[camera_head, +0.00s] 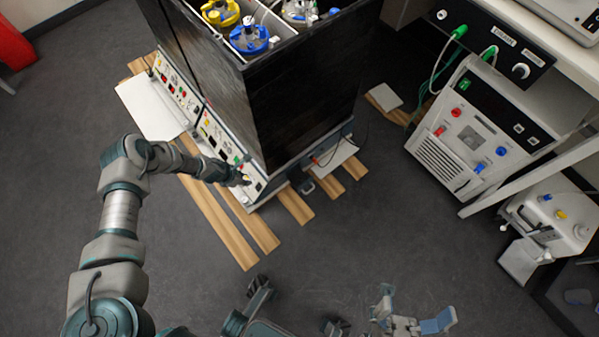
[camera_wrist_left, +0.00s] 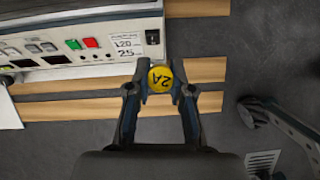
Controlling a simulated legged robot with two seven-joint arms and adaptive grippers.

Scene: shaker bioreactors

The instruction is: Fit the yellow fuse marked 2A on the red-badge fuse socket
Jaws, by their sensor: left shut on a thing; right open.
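The yellow fuse marked 2A (camera_wrist_left: 160,78) is in the left wrist view, round face toward the camera and its mark turned on its side. My left gripper (camera_wrist_left: 160,74) is shut on it, one finger on each side. In the head view my left gripper (camera_head: 245,181) is at the right end of the low control panel (camera_head: 210,130), and the fuse is too small there to make out clearly. My right gripper (camera_head: 298,308) is open and empty at the bottom of the head view. I cannot make out a red-badge fuse socket in either view.
The panel (camera_wrist_left: 95,55) has red and green switches, a black switch and a "120 / 25" label. It sits under a tall dark cabinet (camera_head: 300,100) on wooden slats (camera_head: 230,230). White equipment (camera_head: 480,135) stands at the right.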

